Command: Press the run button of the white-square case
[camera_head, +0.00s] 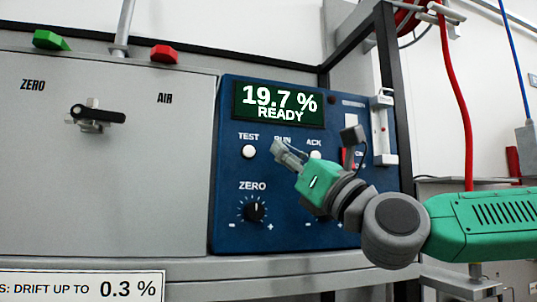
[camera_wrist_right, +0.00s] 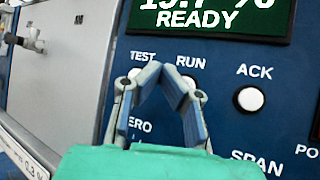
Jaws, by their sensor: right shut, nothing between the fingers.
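The blue analyser case (camera_head: 228,180) has a screen (camera_head: 277,103) reading "19.7 % READY". Below it are the TEST button (camera_head: 249,151), the RUN label (camera_head: 283,139) and the ACK button (camera_head: 315,155), all in a row. My right gripper (camera_head: 277,147) is shut and empty in front of the RUN label, hiding the RUN button in the head view. In the right wrist view the white RUN button (camera_wrist_right: 190,83) shows partly behind a finger, with the fingertips up and left of it, by the TEST button. Contact cannot be told. My left gripper is out of view.
A ZERO knob (camera_head: 254,211) sits below the buttons. Left of the case is a grey panel (camera_head: 60,180) with a black-handled valve (camera_head: 97,115). A white fitting (camera_head: 382,130) stands at the case's right edge. A red hose (camera_head: 458,100) hangs at the right.

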